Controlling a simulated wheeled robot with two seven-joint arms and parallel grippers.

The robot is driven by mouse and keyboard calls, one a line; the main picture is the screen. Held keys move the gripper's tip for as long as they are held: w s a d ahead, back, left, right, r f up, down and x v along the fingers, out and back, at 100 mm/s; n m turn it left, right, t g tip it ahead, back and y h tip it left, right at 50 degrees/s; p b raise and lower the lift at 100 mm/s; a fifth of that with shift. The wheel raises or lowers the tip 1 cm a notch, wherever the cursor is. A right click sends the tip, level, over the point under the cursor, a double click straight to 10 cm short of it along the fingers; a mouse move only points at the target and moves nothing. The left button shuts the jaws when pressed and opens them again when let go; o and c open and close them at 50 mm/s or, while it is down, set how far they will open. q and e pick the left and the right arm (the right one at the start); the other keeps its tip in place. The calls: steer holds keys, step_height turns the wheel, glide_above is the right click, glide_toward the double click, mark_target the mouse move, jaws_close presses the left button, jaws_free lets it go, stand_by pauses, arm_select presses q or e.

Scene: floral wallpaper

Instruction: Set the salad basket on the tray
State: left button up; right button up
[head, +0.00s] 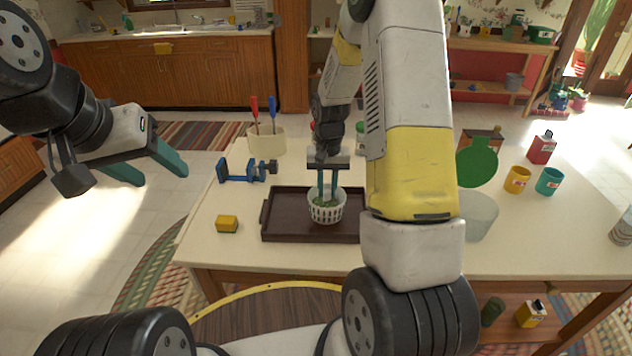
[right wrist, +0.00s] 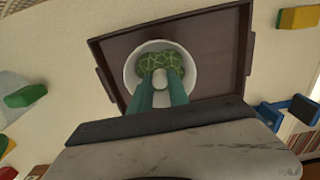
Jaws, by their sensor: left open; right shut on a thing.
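The salad basket (head: 326,207) is a white slatted basket with green contents. It is over the dark brown tray (head: 283,228) on the table, near the tray's middle; I cannot tell whether it touches the tray floor. My right gripper (head: 328,196) points down and is shut on the basket, its teal fingers reaching into it. In the right wrist view the basket's white rim (right wrist: 133,72) surrounds green patterned contents, with the tray (right wrist: 215,50) beyond. My left gripper (head: 158,168) is open and empty, off the table at the left.
A yellow block (head: 227,223) lies left of the tray. A blue clamp (head: 245,171) and a holder (head: 266,140) with screwdrivers stand behind it. Yellow (head: 517,180) and teal (head: 549,181) mugs stand at the right. My right arm hides part of the table.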

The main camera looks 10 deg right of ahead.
mark_target(327, 202)
steer(key=shift+s+f, duration=0.15)
steer(key=shift+f, duration=1.55)
steer(key=o, duration=0.8)
steer(key=shift+f, duration=0.1)
steer(key=shift+c, duration=0.2)
